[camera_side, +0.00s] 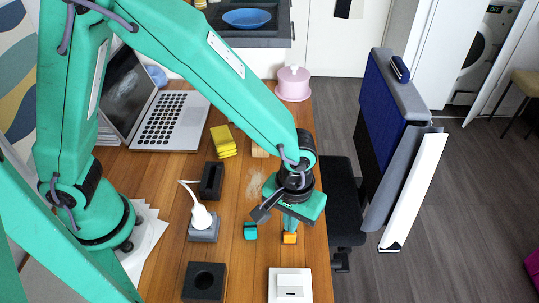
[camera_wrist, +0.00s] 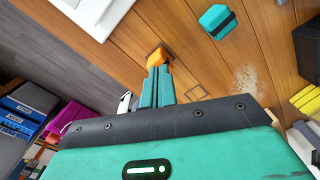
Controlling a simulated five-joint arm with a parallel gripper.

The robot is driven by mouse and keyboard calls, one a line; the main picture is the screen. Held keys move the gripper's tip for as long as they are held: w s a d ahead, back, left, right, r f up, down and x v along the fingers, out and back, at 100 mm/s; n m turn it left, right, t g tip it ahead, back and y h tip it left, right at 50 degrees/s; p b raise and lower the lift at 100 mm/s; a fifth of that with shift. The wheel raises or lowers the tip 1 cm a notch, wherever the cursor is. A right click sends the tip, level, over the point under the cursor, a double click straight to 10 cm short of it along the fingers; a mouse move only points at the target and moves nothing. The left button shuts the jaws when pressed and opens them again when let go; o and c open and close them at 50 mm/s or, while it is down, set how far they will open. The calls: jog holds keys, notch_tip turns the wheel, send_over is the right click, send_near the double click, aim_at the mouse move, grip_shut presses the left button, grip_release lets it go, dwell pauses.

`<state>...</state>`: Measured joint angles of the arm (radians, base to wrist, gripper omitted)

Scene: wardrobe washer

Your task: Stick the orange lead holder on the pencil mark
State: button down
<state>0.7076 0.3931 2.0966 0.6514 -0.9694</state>
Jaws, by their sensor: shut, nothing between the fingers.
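The orange lead holder (camera_side: 289,238) is a small block on the wooden desk, near its right edge in the side view. In the wrist view the orange lead holder (camera_wrist: 159,57) lies just beyond my fingertips. My gripper (camera_side: 291,222) points down right at the holder. In the wrist view my gripper (camera_wrist: 158,72) has its two teal fingers together with nothing between them. Whether the tips touch the holder I cannot tell.
A teal block (camera_side: 250,231) with a dark band sits left of the orange holder; it also shows in the wrist view (camera_wrist: 217,20). A white box (camera_side: 290,273) lies in front. A black block (camera_side: 204,281), a white plug on a grey base (camera_side: 204,230) and pale crumbs (camera_side: 256,184) are nearby.

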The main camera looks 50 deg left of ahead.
jog(key=shift+r, duration=3.3)
